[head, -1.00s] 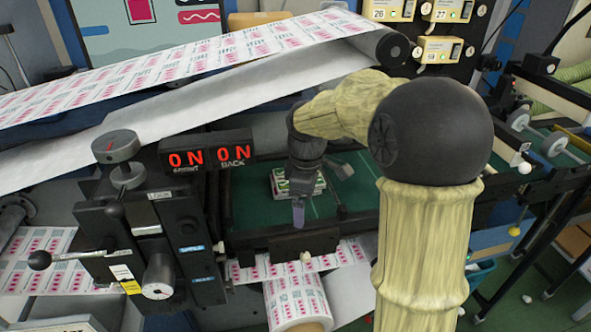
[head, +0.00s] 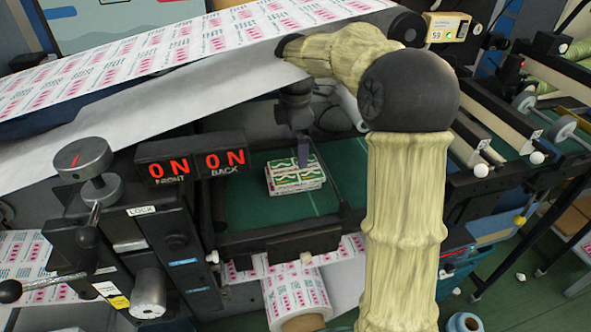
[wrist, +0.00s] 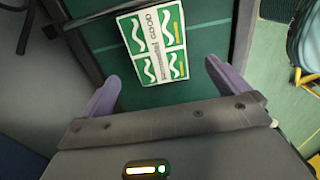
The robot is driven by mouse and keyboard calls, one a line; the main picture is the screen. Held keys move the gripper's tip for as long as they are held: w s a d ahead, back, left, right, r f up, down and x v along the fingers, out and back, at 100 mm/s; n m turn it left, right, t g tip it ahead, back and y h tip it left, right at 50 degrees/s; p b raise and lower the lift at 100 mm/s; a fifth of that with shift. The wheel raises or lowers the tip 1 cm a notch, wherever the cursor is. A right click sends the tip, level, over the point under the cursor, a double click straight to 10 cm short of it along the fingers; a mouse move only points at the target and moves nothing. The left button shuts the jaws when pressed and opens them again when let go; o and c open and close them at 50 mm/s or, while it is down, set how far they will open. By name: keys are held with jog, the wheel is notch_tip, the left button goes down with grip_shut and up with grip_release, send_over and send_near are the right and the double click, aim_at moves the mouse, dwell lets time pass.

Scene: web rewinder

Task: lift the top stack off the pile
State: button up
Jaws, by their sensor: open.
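The pile of flat green-and-white printed stacks (head: 294,176) lies on the green bed (head: 250,212) of the machine. The top of the pile shows in the wrist view (wrist: 153,45), with white waves and a lettered middle strip. Where one stack ends and the one below begins is too small to tell. My gripper (head: 303,158) is at the far right part of the pile in the head view. In the wrist view its two purple fingers (wrist: 162,88) are spread apart with nothing between them, and the pile lies beyond their tips.
A printed web (head: 180,62) slopes above the bed, close to my arm. A control block with a red ON display (head: 195,165) stands left of the bed. A dark bar (head: 285,243) edges the front. Bare green bed lies around the pile.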

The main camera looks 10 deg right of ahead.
aim_at(296, 170)
jog(key=shift+f, duration=1.2)
jog(key=shift+p, duration=0.3)
jog(key=shift+w+f+p, duration=0.15)
jog(key=shift+f+p, duration=1)
jog(key=shift+f, duration=1.45)
jog(key=c, duration=0.9)
jog(key=shift+r, duration=0.1)
